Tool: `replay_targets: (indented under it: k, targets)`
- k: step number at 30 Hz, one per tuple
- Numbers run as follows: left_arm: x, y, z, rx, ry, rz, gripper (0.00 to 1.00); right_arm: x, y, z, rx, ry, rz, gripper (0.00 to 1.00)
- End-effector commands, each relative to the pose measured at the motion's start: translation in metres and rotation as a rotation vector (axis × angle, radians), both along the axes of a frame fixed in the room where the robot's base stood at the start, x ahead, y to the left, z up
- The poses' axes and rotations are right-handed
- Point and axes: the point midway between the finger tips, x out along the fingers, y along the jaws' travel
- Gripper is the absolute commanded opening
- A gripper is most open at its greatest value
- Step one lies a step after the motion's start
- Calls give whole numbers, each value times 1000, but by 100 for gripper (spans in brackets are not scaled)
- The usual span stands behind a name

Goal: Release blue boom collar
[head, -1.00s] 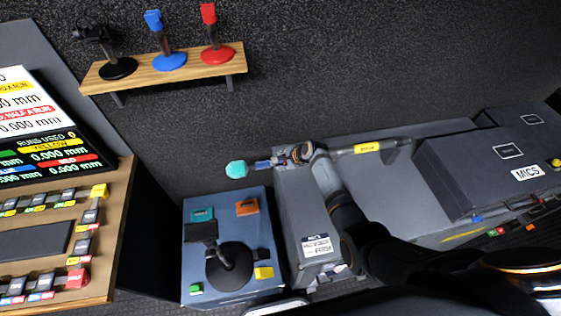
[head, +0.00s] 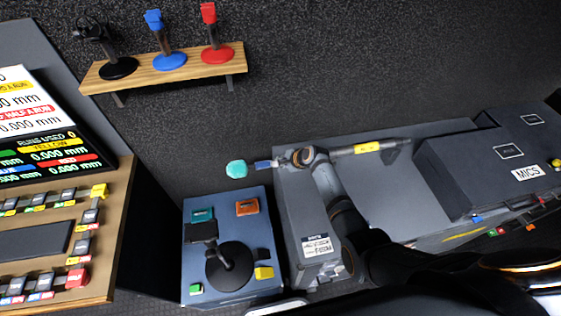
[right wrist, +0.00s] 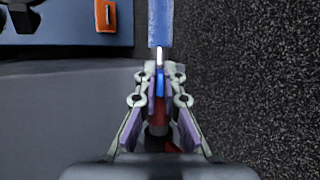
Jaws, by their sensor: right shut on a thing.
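A boom pole (head: 345,150) with a yellow label lies along the back edge of a grey case. Its left end carries a teal mic head (head: 236,169) past the case edge. A blue pole section (head: 263,164) sits just behind that head and shows in the right wrist view (right wrist: 160,22). My right gripper (head: 284,159) is at the pole by the case's left end. In the right wrist view its fingers (right wrist: 160,78) are shut around a small blue collar (right wrist: 160,82), mostly hidden by them. A red part (right wrist: 157,115) shows between the finger bases. My left gripper is out of view.
A blue-grey box (head: 230,292) with a dark stand (head: 230,266) and coloured blocks is left of the case. A wooden shelf (head: 165,71) with black, blue and red stands is on the wall. A dark MICS case (head: 470,185) stands right.

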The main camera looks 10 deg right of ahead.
Motion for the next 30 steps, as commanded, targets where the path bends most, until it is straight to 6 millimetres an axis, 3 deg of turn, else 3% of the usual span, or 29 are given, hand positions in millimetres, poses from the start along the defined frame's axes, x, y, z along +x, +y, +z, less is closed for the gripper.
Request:
replay_targets:
  k: [8, 21, 30]
  targets:
    - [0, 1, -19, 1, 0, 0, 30, -10, 0, -14, -2, -184, 0, 0]
    - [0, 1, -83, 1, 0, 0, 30, -17, 0, -27, -2, -454, 0, 0]
    - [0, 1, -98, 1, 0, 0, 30, -18, 0, -24, -3, -519, 1, 0]
